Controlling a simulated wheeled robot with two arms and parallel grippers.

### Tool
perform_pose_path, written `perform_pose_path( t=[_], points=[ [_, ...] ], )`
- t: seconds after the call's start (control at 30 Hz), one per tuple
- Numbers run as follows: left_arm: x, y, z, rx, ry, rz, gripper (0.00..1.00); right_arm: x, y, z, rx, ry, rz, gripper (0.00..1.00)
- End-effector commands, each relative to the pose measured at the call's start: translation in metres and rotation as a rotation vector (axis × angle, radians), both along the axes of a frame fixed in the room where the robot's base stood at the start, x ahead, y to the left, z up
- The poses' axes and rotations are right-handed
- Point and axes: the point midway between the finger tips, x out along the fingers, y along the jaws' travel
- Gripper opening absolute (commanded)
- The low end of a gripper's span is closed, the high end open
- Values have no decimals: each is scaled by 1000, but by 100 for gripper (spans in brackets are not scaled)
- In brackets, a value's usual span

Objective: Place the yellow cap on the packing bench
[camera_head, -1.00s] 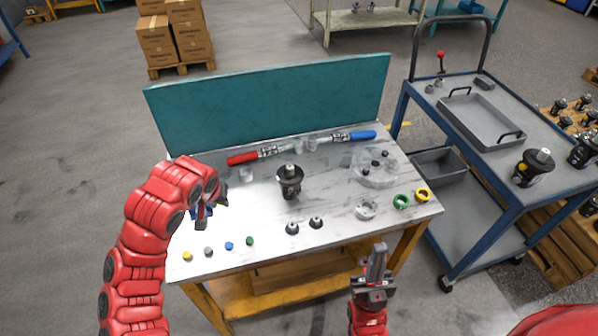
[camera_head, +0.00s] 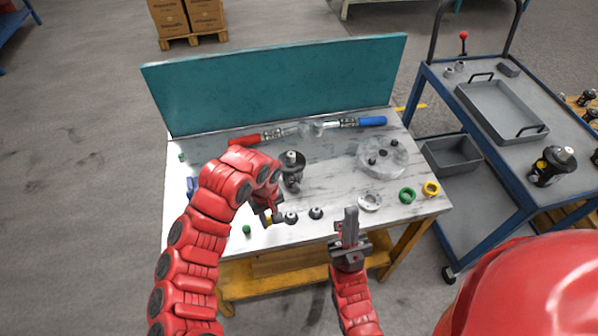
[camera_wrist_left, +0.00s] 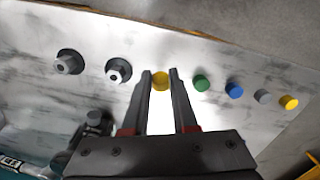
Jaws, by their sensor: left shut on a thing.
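My left gripper (camera_head: 266,215) is low over the front of the bench, beside the two dark round fittings. In the left wrist view its fingers (camera_wrist_left: 161,82) are shut on a yellow cap (camera_wrist_left: 160,84) at the tips. I cannot tell whether this cap touches the bench. A second yellow cap (camera_wrist_left: 289,102) lies at the end of a row with grey (camera_wrist_left: 262,96), blue (camera_wrist_left: 234,90) and green (camera_wrist_left: 201,83) caps. The grey bench (camera_head: 325,190) has a teal back panel. My right gripper (camera_head: 350,226) is at the bench's front edge, and its finger gap is unclear.
A dark motor body (camera_head: 291,172) stands mid-bench. Two dark fittings (camera_head: 316,212) sit at the front. A blue cart (camera_head: 477,165) stands on the right.

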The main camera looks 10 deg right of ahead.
Motion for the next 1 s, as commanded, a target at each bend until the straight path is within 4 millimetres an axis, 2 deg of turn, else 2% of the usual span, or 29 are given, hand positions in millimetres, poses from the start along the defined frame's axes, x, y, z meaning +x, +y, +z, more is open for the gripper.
perform_pose_path(
  t=[0.2,0.4,0.83,1.0],
  points=[
    [-20,-32,2,-51,117,173,0,0,0,1,0,0,0,0],
    [-35,-53,8,-126,225,378,0,0,0,1,0,0,0,0],
    [-51,-72,22,-287,354,706,0,0,0,2,0,0,0,0],
    [-61,-76,33,-474,430,1003,0,0,0,2,0,0,0,0]
  ],
)
